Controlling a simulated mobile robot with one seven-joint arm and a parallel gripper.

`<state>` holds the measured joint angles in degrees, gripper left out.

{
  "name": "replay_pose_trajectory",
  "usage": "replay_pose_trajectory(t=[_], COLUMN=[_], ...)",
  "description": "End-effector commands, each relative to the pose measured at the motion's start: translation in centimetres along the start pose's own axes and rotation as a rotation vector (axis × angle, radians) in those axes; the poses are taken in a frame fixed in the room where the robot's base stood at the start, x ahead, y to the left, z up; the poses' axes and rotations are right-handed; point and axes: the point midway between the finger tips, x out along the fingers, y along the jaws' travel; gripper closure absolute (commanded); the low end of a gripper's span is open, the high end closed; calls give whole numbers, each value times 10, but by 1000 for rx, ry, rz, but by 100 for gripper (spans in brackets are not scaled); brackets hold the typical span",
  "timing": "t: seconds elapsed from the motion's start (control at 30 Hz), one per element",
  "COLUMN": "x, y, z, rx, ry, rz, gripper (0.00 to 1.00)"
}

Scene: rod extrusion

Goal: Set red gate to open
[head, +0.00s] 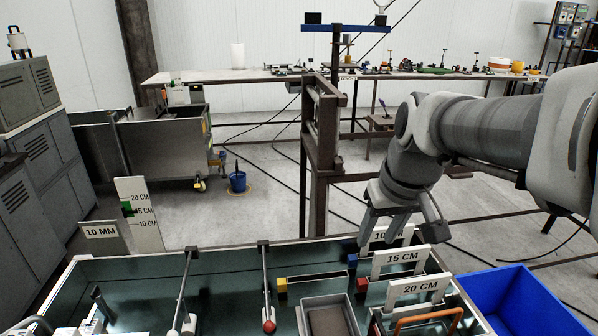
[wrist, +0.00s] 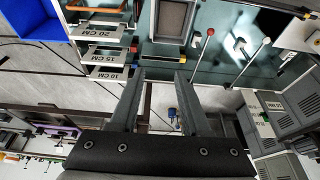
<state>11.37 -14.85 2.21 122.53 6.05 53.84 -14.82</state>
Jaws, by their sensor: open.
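My gripper (head: 402,238) is open and empty, pointing down above the far rim of the teal bench near the 10 CM plate. In the wrist view its two fingers (wrist: 160,80) are apart with nothing between them. A small red block (head: 362,285) sits by the 15 CM plate (head: 402,258), left of and nearer the camera than the gripper. A red-knobbed rod (head: 268,325) stands further left, its knob also visible in the wrist view (wrist: 210,32). No part is labelled as a gate, so I cannot tell which red part is it.
A blue block (head: 352,262), a yellow block (head: 281,286) and a 20 CM plate (head: 420,287) are close by. A grey tray (head: 327,318) lies in the bench. A second rod has a pale knob (head: 188,323). A blue bin (head: 520,300) stands right of the bench.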

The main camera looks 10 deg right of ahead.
Motion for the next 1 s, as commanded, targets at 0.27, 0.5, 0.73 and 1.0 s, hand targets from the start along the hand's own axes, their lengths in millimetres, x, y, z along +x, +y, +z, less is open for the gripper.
replay_pose_trajectory(t=[0.27,0.5,0.73,1.0], x=[99,169,195,224], y=[58,110,133,128], z=[-21,-17,-12,-2], rx=[14,41,53,52], ry=[-163,-287,-328,-333], rz=[-47,-133,-182,-186], gripper=[53,53,53,53])
